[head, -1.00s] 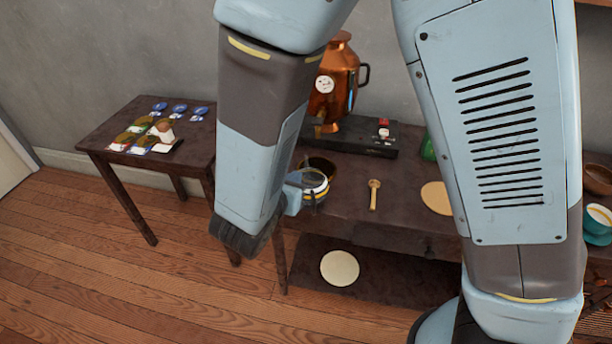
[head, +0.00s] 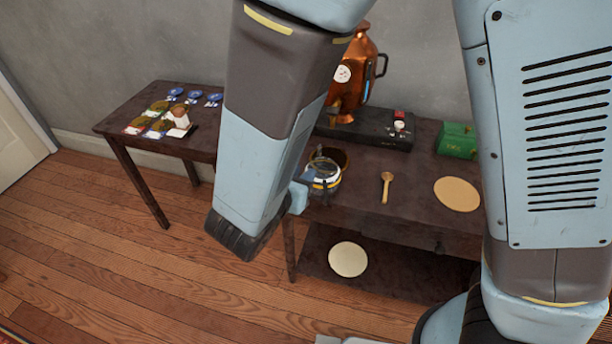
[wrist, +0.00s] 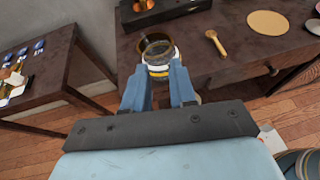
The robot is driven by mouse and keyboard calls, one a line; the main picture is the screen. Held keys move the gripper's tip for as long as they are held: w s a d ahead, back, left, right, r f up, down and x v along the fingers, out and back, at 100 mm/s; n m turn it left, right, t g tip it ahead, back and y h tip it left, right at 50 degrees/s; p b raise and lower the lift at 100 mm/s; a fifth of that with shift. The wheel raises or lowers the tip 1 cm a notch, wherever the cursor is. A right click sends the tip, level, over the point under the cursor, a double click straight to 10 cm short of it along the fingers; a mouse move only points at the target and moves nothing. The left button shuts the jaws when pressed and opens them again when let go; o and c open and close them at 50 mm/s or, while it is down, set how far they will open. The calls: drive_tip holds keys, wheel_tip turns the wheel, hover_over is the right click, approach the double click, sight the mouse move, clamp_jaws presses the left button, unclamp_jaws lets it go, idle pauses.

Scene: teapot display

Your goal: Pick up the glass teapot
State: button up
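The glass teapot (head: 325,173), clear with yellow and white bands, is on the dark wooden table near its front left corner. It also shows in the wrist view (wrist: 158,52), straight ahead of my gripper. My gripper (wrist: 159,68) has its two blue fingers spread apart, with the tips at the near side of the teapot. I cannot tell whether they touch it. In the head view, my gripper (head: 302,190) is partly hidden by my own arm, low and to the left of the teapot.
A dark bowl (head: 343,156) stands right behind the teapot. A wooden spoon (head: 387,186), a round tan board (head: 457,194) and a green box (head: 457,140) are to the right. A copper urn (head: 365,66) stands at the back. A side table (head: 120,121) holds small items.

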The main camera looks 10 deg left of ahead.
drive_tip(key=o, duration=1)
